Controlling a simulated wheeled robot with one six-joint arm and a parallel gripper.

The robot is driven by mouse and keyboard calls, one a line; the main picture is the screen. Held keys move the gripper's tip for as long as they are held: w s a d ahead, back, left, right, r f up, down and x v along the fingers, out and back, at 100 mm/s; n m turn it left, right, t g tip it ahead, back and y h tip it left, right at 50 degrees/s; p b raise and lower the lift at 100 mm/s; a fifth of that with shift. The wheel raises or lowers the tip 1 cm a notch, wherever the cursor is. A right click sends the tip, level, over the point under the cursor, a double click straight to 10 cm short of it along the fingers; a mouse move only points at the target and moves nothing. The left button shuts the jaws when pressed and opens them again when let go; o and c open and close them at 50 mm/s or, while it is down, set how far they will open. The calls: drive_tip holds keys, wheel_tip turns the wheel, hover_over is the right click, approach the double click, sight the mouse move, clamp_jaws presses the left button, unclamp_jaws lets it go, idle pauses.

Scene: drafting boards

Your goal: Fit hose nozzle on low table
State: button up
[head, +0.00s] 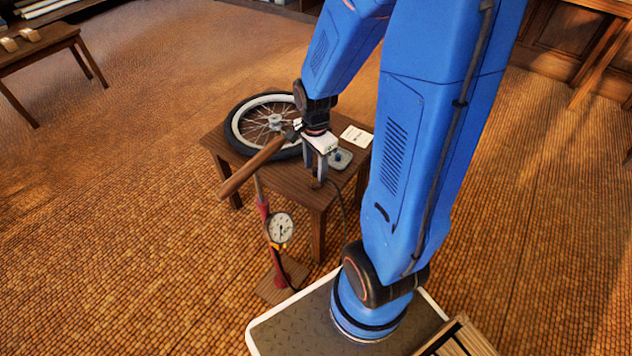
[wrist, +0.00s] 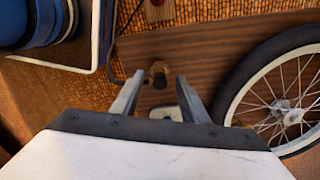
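The low wooden table (head: 318,196) stands left of my arm and holds a spoked wheel (head: 236,125) with a dark tyre; the wheel also shows at right in the wrist view (wrist: 262,82). A floor pump (head: 265,215) with a wooden cross handle and round gauge stands at the table's front. Its dark hose (head: 343,200) runs to the table's near edge. My gripper (head: 315,177) is open, pointing down over the near edge; clear gaps remain beside the nozzle. The wheel's valve cannot be made out.
A small greyish tin (head: 341,159) and a white card (head: 357,136) lie on the table's right side. The pump handle (head: 250,166) juts up close to my gripper's left. A bench (head: 40,45) stands far left. The floor behind the table is clear.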

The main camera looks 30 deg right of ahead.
wheel_tip(320, 180, up, 17)
drive_tip(key=shift+r, duration=0.2)
idle(0.7)
drive_tip(key=s+a+r+n+t, duration=0.2)
drive_tip(key=s+a+n, duration=0.1)
drive_tip(key=s+n, duration=0.4)
drive_tip(key=s+a+r+n+t, duration=0.2)
drive_tip(key=s+n, duration=0.4)
drive_tip(key=n, duration=0.4)
drive_tip(key=shift+s+a+r+t, duration=0.4)
drive_tip(key=shift+r, duration=0.1)
